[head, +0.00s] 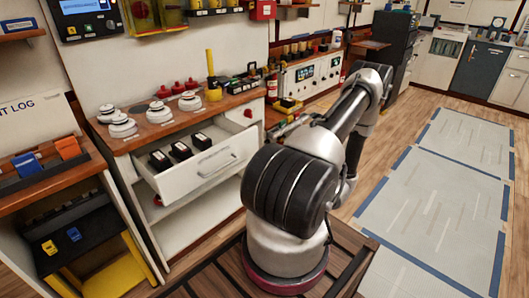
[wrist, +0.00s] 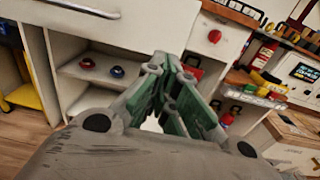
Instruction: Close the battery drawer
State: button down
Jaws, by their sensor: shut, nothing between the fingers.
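The battery drawer (head: 205,172) is a white drawer standing open from the workbench cabinet in the head view. Several black batteries (head: 180,151) sit in it. Its front has a grey bar handle (head: 218,166). In the wrist view part of the drawer front (wrist: 60,17) and its handle (wrist: 84,9) show at the top left. My gripper (wrist: 173,78) is shut and empty, its greenish fingers together. In the head view my arm largely hides the gripper.
A red knob (wrist: 214,36) is on the cabinet face right of the drawer. White stacked parts (head: 122,124) stand on the bench top (head: 160,130). A red fire extinguisher (wrist: 264,52) stands farther right. Open floor (head: 440,200) lies right.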

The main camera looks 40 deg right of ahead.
send_near(251, 147)
jog(key=w, duration=0.7)
jog(key=shift+a+f, duration=0.15)
jog(key=shift+a, duration=0.2)
